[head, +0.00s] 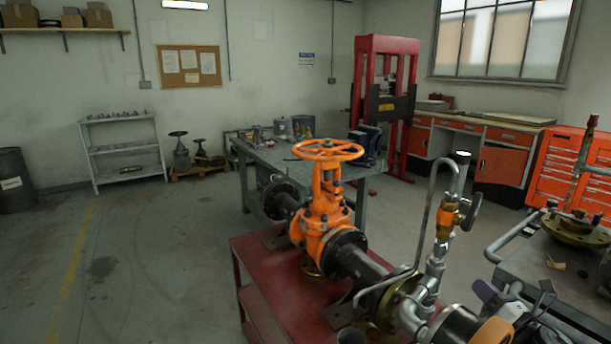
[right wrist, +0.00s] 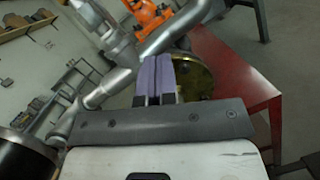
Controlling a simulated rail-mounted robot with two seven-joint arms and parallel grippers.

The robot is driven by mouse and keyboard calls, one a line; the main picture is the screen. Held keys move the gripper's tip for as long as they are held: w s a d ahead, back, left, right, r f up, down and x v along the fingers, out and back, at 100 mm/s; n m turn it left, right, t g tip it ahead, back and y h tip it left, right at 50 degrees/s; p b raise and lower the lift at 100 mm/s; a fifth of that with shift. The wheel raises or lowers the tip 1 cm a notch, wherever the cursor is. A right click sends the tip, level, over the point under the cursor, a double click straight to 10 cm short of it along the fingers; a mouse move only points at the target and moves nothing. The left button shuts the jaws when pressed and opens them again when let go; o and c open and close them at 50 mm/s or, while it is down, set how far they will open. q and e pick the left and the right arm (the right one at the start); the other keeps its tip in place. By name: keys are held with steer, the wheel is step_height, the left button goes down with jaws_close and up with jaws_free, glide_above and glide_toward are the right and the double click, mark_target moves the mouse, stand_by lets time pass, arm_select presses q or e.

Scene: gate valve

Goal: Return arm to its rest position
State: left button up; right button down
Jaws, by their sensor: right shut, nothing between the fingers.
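The orange gate valve (head: 322,215) with its round orange handwheel (head: 328,149) stands upright on the red bench (head: 262,262) in the head view. My right gripper (head: 484,288) shows at the lower right of the head view, right of the grey pipework. In the right wrist view its purple fingers (right wrist: 157,76) are together with nothing between them. Behind them are silver pipes, a brass flange (right wrist: 195,77) and a bit of the orange valve (right wrist: 148,12). I cannot tell exactly how far the fingers are from the pipes. My left gripper is not in view.
Grey pipework with a small brass valve (head: 448,219) rises beside my right gripper. A grey cart (head: 560,268) with a brass flanged part stands at the right. A workbench (head: 268,164) stands behind the valve. The floor at the left is clear.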

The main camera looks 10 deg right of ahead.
steer(key=s+a+f+m+g+h, duration=0.3)
steer(key=s+a+f+m+h, duration=0.1)
steer(key=s+f+m, duration=0.35)
steer(key=s+a+f+m+g+h, duration=0.3)
steer(key=s+a+f+m+g, duration=0.1)
steer(key=s+f+m, duration=0.4)
steer(key=s+a+f+m+g+h, duration=0.1)
steer(key=s+a+f+m+g, duration=0.15)
steer(key=s, duration=0.45)
steer(key=s+a+f+m+g, duration=0.2)
steer(key=s+m+g, duration=0.1)
steer(key=s, duration=0.4)
steer(key=s+a+f+m+g+h, duration=0.1)
steer(key=s+a+f+m+g, duration=0.15)
steer(key=s, duration=0.35)
steer(key=s+a+f+m+g+y, duration=0.1)
steer(key=s+a+f+m+y, duration=0.2)
steer(key=a, duration=0.5)
steer(key=s+a+f+m+y, duration=0.1)
steer(key=a+f+m+y, duration=0.2)
steer(key=a, duration=0.6)
step_height(320, 180, up, 53)
steer(key=m+p, duration=0.1)
steer(key=p, duration=5)
steer(key=shift+w+a+p, duration=0.15)
steer(key=shift+a+p, duration=0.05)
steer(key=shift+p, duration=0.2)
steer(key=shift+m, duration=0.25)
